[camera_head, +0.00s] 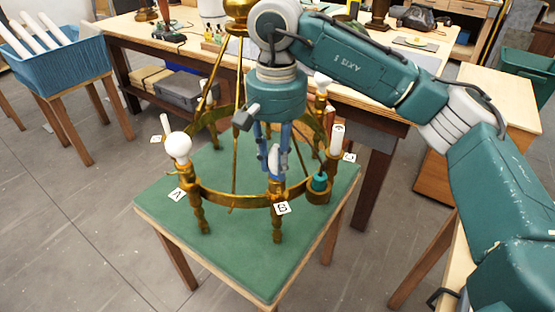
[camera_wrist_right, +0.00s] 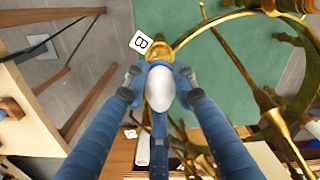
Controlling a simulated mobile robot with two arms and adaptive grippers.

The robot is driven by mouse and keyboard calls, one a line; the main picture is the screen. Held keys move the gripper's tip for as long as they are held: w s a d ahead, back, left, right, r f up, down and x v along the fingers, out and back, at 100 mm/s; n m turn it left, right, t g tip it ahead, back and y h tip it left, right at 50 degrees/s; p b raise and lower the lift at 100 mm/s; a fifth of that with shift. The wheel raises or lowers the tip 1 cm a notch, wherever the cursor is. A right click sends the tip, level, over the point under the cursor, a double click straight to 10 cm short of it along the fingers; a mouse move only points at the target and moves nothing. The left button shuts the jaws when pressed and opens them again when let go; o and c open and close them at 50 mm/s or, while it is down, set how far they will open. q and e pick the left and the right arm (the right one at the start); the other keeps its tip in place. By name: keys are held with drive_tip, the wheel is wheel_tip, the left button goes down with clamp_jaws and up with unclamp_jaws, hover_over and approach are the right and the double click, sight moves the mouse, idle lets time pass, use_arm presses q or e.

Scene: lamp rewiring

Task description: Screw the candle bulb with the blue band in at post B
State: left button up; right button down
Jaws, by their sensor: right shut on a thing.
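A brass chandelier frame (camera_head: 235,199) stands on a green-topped table. Post B (camera_head: 277,220), marked by a white card "B" (camera_head: 281,208), is at its front; the card also shows in the wrist view (camera_wrist_right: 141,41). My right gripper (camera_head: 274,165) points down over post B and is shut on a pale candle bulb (camera_wrist_right: 160,90). The bulb (camera_head: 274,158) is upright, its lower end at the brass cup of post B (camera_wrist_right: 160,55). Whether its thread is engaged is hidden. I cannot tell a blue band from the blue fingers. My left gripper is not in view.
A round white bulb (camera_head: 179,147) sits at post A. Another white bulb (camera_head: 322,82) is behind. The green tabletop (camera_head: 240,262) is clear in front.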

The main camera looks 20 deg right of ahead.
drive_tip(key=shift+w+r, duration=0.1)
drive_tip(key=m, duration=0.6)
drive_tip(key=shift+m, duration=1.1)
drive_tip(key=shift+m, duration=1.1)
drive_tip(key=m, duration=0.3)
drive_tip(key=shift+b, duration=0.3)
drive_tip(key=c, duration=1.3)
unclamp_jaws()
drive_tip(key=shift+a, duration=0.1)
drive_tip(key=shift+c, duration=0.2)
